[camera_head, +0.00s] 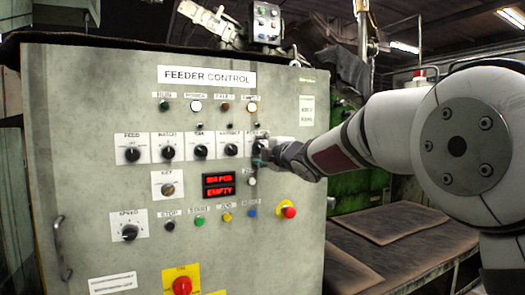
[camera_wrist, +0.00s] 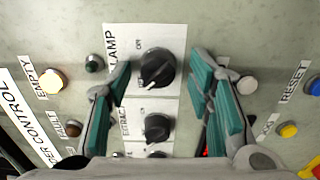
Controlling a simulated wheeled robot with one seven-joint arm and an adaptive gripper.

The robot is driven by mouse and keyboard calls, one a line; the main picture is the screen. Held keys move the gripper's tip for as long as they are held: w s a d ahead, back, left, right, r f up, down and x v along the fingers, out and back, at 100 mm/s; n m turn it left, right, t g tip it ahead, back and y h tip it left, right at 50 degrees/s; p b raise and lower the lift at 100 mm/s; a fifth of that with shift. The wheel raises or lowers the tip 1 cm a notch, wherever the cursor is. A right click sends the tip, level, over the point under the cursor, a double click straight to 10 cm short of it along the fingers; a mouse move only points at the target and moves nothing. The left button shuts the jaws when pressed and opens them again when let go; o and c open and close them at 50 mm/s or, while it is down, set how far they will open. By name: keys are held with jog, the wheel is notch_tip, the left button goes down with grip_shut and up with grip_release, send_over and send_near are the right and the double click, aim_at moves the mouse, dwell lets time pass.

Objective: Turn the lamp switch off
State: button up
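The lamp switch (camera_wrist: 157,68) is a black rotary knob on a white plate marked LAMP in the wrist view, which shows the panel turned sideways. A pale mark on the knob points toward the lower left; an ON label is printed at its upper left. My gripper (camera_wrist: 162,78) is open, with one teal-padded finger on each side of the knob and visible gaps between. In the head view my gripper (camera_head: 263,157) is at the right end of the switch row and largely hides the lamp switch.
The grey feeder control panel (camera_head: 90,180) carries a row of similar black knobs, including the neighbouring one (camera_wrist: 158,128). A red emergency button (camera_head: 288,210), push buttons and a red display (camera_head: 219,185) sit lower. The EMPTY light (camera_wrist: 50,82) glows yellowish. A brown-topped bench (camera_head: 390,224) is at right.

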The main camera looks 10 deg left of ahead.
jog(key=v, duration=1.2)
